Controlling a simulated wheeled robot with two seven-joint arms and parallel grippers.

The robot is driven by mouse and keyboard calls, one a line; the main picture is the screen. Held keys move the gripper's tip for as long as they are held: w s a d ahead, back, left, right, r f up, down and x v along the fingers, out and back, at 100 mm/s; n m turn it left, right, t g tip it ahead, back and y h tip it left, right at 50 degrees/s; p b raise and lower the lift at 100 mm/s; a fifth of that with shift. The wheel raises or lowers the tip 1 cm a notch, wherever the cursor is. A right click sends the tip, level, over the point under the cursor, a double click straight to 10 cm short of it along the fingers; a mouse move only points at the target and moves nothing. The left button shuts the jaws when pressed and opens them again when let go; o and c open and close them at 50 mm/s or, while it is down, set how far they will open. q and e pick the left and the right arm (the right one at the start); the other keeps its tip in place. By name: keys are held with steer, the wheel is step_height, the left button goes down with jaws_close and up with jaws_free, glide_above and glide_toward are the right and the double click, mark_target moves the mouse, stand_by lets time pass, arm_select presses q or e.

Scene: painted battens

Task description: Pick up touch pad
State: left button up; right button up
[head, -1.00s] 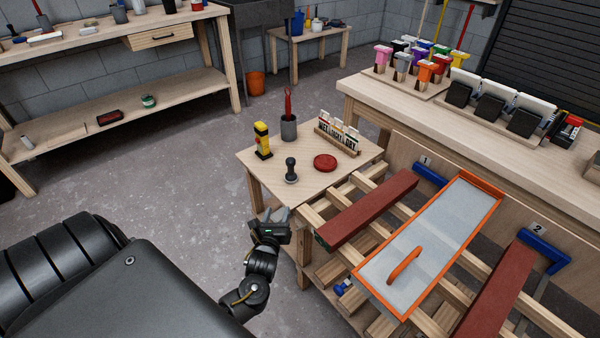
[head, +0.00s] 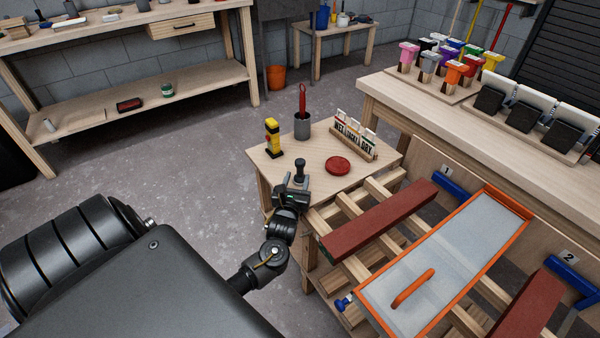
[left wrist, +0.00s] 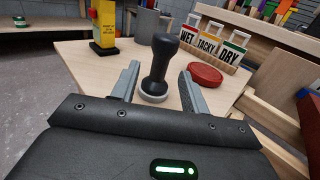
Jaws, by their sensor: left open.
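The touch pad seems to be the black knob-handled tool with a pale round base; it stands upright on the small wooden table (head: 322,140). In the head view the black tool (head: 299,172) is just beyond my left gripper (head: 292,184). In the left wrist view the black tool (left wrist: 160,68) shows between the two open fingers of my left gripper (left wrist: 158,85), nearer the left finger. The fingers appear apart from it and hold nothing. A flat red disc (head: 338,166) lies to its right. My right gripper is not in view.
A yellow and black device (head: 272,138), a grey cup (head: 302,126) with a red-handled tool, and a WET, TACKY, DRY card rack (head: 355,139) stand behind. Red battens (head: 380,216) and an orange-framed tray (head: 440,265) lie on slats to the right.

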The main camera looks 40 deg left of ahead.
mark_target(299, 171)
arm_select(q)
steer(key=shift+w+a, duration=0.15)
steer(key=shift+w, duration=0.15)
steer(key=x, duration=0.4)
steer(key=shift+w+b, duration=0.25)
steer(key=shift+b, duration=0.1)
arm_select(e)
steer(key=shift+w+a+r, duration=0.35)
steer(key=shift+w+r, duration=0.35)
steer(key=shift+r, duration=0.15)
arm_select(q)
jaws_close()
steer(key=shift+r, duration=0.2)
